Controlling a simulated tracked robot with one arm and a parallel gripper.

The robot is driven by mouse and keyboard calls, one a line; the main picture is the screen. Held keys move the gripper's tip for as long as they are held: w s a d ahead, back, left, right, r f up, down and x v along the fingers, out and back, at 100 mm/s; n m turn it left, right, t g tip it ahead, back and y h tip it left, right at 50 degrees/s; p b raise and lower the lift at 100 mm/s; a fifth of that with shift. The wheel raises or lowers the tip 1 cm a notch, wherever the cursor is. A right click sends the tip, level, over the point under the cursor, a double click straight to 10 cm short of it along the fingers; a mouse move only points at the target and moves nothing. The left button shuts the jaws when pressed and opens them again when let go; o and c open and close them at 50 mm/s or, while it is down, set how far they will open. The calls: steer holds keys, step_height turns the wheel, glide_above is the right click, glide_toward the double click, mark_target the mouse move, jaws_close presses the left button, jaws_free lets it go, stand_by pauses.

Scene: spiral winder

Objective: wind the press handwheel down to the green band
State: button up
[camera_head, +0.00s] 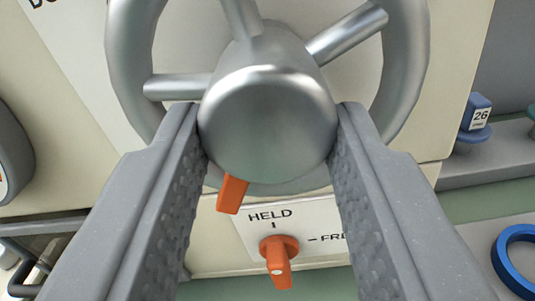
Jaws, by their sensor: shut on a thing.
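The press handwheel is a grey metal wheel (125,60) with spokes and a round hub (268,125) at the upper middle of the head view. My gripper (268,150) is shut on the hub, one finger on each side of it. An orange pointer (232,193) sticks out below the hub, towards the lower left. The green band cannot be told in this view. The top of the wheel is cut off by the picture edge.
Below the wheel, an orange knob (279,256) sits on a plate marked "HELD" and, partly hidden, "FRE". A blue block marked 26 (480,113) stands on a grey ledge at right. A blue ring (518,262) is at lower right. A dark round part (12,155) is at left.

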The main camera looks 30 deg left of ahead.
steer(key=shift+f, duration=0.1)
stand_by(0.3)
steer(key=o, duration=1)
steer(key=shift+b+v, duration=1.1)
steer(key=shift+v, duration=5.8)
